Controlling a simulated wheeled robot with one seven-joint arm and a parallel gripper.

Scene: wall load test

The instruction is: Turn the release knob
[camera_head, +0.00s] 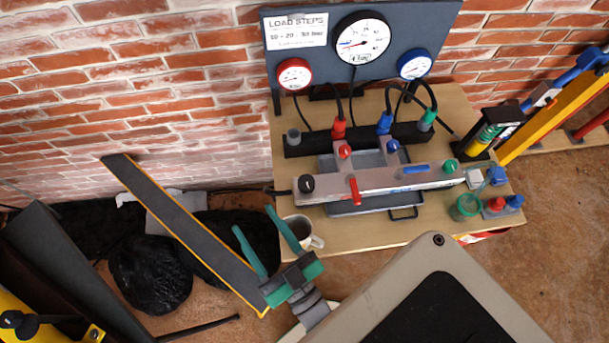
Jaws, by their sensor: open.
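A pale manifold bar (325,198) lies across the wooden table, with a black knob (306,184) at its left end. A red knob (345,151), a blue knob (393,145) and a green knob (449,166) sit along it, and a red lever (354,188) sticks out at its front. No readable label tells which is the release knob. My gripper (254,220) has green fingers, spread apart and empty. It is left of the table's front left corner, below and left of the black knob in the picture, touching none of the knobs.
A white mug (300,232) stands at the table's front left edge, close to my gripper. A gauge panel (342,85) stands at the back, with hoses to a black block (300,147). A green cup (465,207) is at right. A dark plank (190,228) and black bags (150,272) are at left.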

